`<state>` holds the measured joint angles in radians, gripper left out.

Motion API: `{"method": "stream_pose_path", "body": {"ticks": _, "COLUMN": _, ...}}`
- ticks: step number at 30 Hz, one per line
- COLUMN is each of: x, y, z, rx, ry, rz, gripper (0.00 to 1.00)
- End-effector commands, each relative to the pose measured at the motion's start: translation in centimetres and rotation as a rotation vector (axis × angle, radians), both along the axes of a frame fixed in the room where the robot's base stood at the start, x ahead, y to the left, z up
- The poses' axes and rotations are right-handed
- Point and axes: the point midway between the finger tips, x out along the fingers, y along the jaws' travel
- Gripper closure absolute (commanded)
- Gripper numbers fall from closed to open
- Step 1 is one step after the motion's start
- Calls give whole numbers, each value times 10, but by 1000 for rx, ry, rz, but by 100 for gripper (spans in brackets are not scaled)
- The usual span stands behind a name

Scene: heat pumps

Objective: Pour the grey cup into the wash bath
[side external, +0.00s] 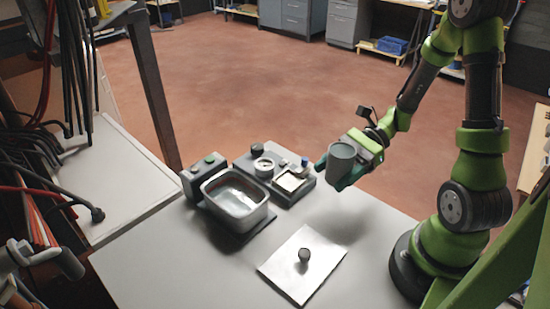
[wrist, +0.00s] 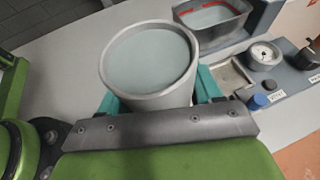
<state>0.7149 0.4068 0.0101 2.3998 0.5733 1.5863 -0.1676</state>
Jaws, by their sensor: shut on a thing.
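The grey cup (side external: 341,167) is held upright in the air above the table, to the right of the bath. My gripper (side external: 335,171) is shut on it, with teal fingers on both sides. In the wrist view the cup (wrist: 150,65) is full of a pale blue-grey liquid close to its rim. The wash bath (side external: 237,222) is a rectangular grey metal basin on the table. It shows in part at the top of the wrist view (wrist: 243,22), with pale liquid and red marks on its inner wall. The cup is apart from the bath.
A grey device with a round dial and a small tray (side external: 275,172) stands right behind the bath. A control box with a green button (side external: 203,172) adjoins the bath. A metal plate with a small dark knob (side external: 304,255) lies in front. Cables hang at left.

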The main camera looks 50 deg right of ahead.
Motion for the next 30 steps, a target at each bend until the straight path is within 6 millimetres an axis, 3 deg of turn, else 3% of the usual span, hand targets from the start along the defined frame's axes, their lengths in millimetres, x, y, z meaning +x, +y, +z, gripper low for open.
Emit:
{"method": "stream_pose_path", "body": {"ticks": 8, "x": 2, "y": 35, "z": 1, "rx": 1, "ry": 1, "rz": 97, "gripper": 74}}
{"method": "stream_pose_path", "body": {"ticks": 21, "x": 15, "y": 132, "z": -1, "rx": 2, "ry": 3, "rz": 144, "gripper": 74}}
{"method": "stream_pose_path", "body": {"ticks": 30, "x": 21, "y": 166, "z": -7, "rx": 2, "ry": 3, "rz": 84, "gripper": 74}}
